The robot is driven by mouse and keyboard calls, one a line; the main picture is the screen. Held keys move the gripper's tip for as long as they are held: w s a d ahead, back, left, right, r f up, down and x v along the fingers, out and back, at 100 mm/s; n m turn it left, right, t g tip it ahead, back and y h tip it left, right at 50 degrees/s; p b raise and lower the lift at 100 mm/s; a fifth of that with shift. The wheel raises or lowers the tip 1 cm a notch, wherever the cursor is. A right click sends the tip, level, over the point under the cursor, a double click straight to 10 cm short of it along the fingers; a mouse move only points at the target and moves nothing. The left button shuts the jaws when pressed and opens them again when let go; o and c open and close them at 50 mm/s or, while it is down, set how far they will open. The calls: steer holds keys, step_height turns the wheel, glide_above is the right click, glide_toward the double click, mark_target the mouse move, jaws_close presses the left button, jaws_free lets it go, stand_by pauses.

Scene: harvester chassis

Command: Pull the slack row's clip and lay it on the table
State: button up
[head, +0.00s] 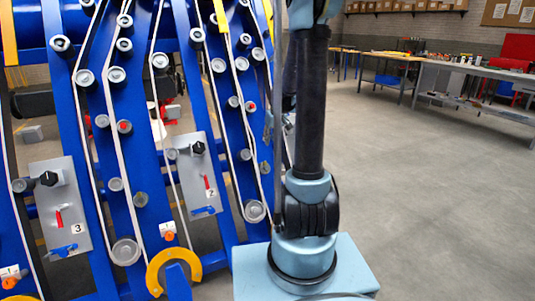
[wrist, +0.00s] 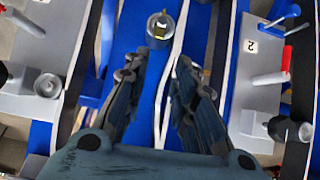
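My gripper (wrist: 158,72) is open and empty in the wrist view, its two dark fingers apart above a blue row (wrist: 121,40) with a pale belt (wrist: 174,60). Between and beyond the fingertips is a grey roller (wrist: 160,30) with a small yellow piece on it; I cannot tell whether this is the clip. The belt looks bent near the fingers. In the head view the blue rows carry several rollers (head: 117,75) and pale belts; which is slack is unclear. My gripper is outside the head view. A long grey table (head: 465,70) stands at the back right.
Grey panels marked 3 (head: 52,180) and 2 (head: 190,160) with red levers stick out between the rows. The panel marked 2 also shows in the wrist view (wrist: 254,75). A yellow arc (head: 157,270) stands low in front. The floor at right is clear.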

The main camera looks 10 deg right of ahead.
mark_target(265, 162)
steer(key=shift+x, duration=8.2)
steer(key=shift+d, duration=0.15)
jaws_close()
